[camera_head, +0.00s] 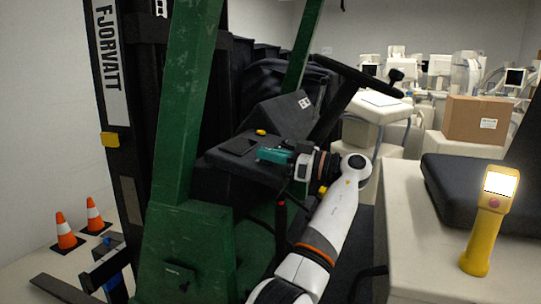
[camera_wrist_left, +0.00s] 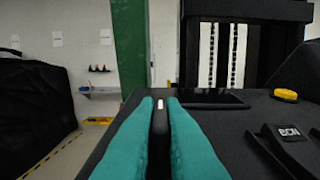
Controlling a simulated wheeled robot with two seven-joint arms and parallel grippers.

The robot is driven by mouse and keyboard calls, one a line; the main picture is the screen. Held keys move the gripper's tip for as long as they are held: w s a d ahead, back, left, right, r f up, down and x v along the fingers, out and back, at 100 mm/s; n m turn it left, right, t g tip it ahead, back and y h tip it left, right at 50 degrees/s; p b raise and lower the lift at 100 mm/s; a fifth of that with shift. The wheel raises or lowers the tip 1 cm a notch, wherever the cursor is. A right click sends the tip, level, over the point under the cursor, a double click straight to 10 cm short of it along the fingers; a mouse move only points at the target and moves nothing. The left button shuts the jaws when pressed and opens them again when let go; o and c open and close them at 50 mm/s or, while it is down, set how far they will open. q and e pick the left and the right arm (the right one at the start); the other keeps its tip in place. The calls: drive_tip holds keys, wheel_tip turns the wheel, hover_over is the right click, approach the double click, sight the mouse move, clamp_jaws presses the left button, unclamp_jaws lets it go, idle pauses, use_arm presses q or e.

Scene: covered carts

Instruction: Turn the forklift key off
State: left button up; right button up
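The forklift is green and black, with a green post (camera_head: 185,100) and a black dashboard (camera_head: 222,170). My left gripper (camera_head: 268,155) has teal fingers and is at the dashboard, pointing left. In the left wrist view the two teal fingers (camera_wrist_left: 160,112) close around a slim upright black piece with a small white mark on top, which looks like the key (camera_wrist_left: 160,125). The fingers seem to touch it on both sides. Its lower part and slot are hidden, and the key cannot be made out in the head view. My right gripper is not in view.
A yellow button (camera_head: 261,132) and a flat dark panel (camera_head: 238,147) are on the dashboard. The steering wheel (camera_head: 350,85) stands behind my arm. Orange cones (camera_head: 65,231) and a cardboard box (camera_head: 474,119) are farther off.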

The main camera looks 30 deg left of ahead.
use_arm(q)
drive_tip(key=o, duration=0.4)
drive_tip(key=b+v, duration=0.1)
drive_tip(key=v, duration=1.1)
